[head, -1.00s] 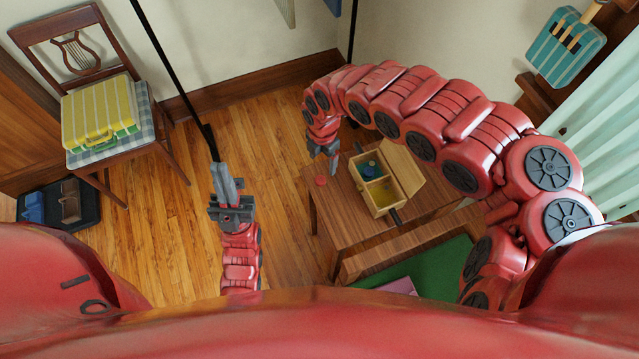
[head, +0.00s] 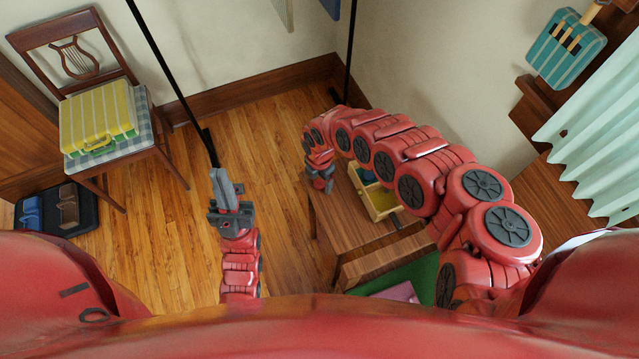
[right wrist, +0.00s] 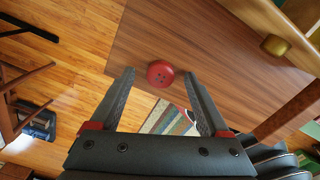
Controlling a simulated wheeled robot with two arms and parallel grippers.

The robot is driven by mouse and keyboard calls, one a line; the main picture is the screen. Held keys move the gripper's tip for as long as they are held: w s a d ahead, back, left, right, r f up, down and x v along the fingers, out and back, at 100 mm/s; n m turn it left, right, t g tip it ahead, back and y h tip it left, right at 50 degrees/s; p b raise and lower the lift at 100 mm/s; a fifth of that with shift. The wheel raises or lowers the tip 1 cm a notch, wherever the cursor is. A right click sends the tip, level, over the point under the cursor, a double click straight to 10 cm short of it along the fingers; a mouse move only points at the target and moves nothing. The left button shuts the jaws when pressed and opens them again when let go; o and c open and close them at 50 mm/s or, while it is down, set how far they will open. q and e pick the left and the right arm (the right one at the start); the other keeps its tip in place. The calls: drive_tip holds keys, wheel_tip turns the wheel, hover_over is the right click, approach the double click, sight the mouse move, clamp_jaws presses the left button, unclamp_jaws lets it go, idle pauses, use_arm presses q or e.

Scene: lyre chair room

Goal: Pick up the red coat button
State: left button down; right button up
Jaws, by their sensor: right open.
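The red coat button (right wrist: 160,73) lies near the edge of the brown wooden table (right wrist: 205,55) in the right wrist view. It is round, with small holes in its top. My right gripper (right wrist: 159,76) is open, with the button showing between its fingertips; I cannot tell whether the fingers are level with it. In the head view my right gripper (head: 322,184) is over the table's left edge (head: 345,225) and the button is hidden. My left gripper (head: 228,188) is over the floor, left of the table; its jaw gap is unclear.
A wooden box (head: 379,203) with compartments stands on the table, partly behind my right arm. A brass knob (right wrist: 276,45) shows close to the right in the wrist view. A chair (head: 120,70) holds a yellow striped case (head: 95,120).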

drive_tip(key=shift+f, duration=0.1)
clamp_jaws()
idle(0.4)
drive_tip(key=shift+r, duration=0.5)
wheel_tip(320, 180, up, 2)
drive_tip(key=shift+w+d+r+b, duration=0.1)
drive_tip(key=shift+r+b, duration=0.05)
drive_tip(key=shift+b, duration=0.2)
drive_tip(key=s, duration=0.1)
drive_tip(key=s+a, duration=0.1)
drive_tip(key=s, duration=0.2)
drive_tip(key=shift+s+a+r, duration=0.2)
drive_tip(key=shift+s+r, duration=0.15)
drive_tip(key=shift+r, duration=0.05)
drive_tip(key=s+a+p, duration=0.3)
drive_tip(key=s+p, duration=0.4)
drive_tip(key=s, duration=0.3)
drive_tip(key=shift+s+a+r, duration=0.3)
drive_tip(key=shift+s+r, duration=0.05)
drive_tip(key=shift+r, duration=0.1)
